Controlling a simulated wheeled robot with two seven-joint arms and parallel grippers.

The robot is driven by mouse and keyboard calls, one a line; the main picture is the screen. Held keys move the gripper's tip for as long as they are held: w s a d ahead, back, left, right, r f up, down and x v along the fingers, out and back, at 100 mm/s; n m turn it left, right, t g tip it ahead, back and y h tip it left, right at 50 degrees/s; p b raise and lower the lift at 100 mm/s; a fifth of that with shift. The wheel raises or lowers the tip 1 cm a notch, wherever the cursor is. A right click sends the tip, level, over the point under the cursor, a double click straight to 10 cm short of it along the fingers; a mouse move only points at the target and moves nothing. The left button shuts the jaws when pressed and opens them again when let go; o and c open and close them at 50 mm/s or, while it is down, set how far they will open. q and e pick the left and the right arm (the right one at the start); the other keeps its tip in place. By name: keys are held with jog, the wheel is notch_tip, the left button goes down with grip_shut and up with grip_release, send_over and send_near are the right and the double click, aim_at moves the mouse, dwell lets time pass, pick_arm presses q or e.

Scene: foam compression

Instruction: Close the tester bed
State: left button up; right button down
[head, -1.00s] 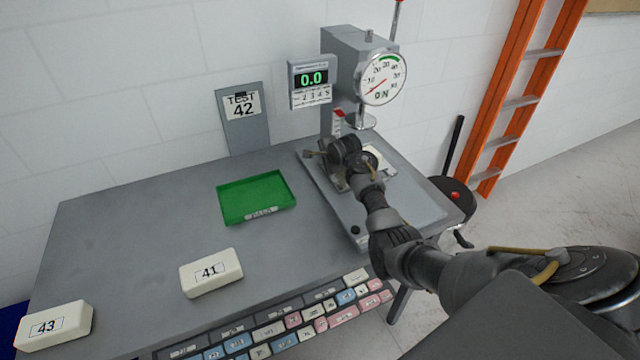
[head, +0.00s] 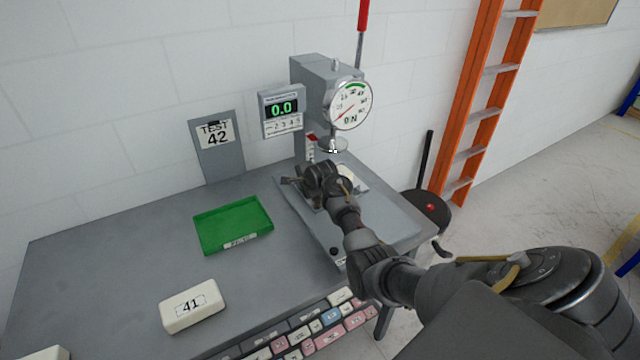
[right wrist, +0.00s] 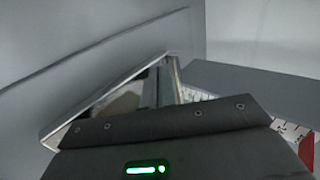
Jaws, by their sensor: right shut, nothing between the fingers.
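The tester (head: 315,75) stands at the back right of the bench, with a round dial, a round press foot (head: 332,145) and a grey bed plate (head: 385,215) below. A pale block (head: 352,179) lies on the bed, partly hidden behind my right gripper. My right gripper (head: 290,181) is shut and empty, low over the bed's left side; I cannot tell whether it touches the bed. In the right wrist view, its fingers (right wrist: 168,78) are close to a slanted grey plate edge. My left gripper is not in view.
A green tray (head: 232,226) and a white block marked 41 (head: 192,306) lie left of the tester. A TEST 42 sign (head: 216,146) and a 0.0 display (head: 282,110) stand behind. An orange ladder (head: 478,110) leans at the right.

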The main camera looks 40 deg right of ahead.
jog(key=shift+s+a+r+p, duration=0.15)
jog(key=shift+s+r+p, duration=0.15)
jog(key=shift+s+p, duration=0.2)
jog(key=shift+s+a+r+p, duration=0.1)
jog(key=shift+s+r+p, duration=0.15)
jog(key=shift+s+p, duration=0.15)
jog(key=b+v, duration=0.1)
jog(key=v, duration=0.1)
jog(key=b+v, duration=0.1)
jog(key=v, duration=0.1)
jog(key=shift+s+a, duration=0.25)
jog(key=shift+s, duration=0.15)
jog(key=v, duration=0.4)
jog(key=shift+s+d+r+b, duration=0.1)
jog(key=shift+s+d+b, duration=0.05)
jog(key=shift+d+b, duration=0.2)
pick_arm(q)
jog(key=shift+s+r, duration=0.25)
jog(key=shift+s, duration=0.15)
pick_arm(e)
jog(key=shift+s+a+r, duration=0.2)
jog(key=shift+s+r, duration=0.05)
jog(key=shift+r, duration=0.05)
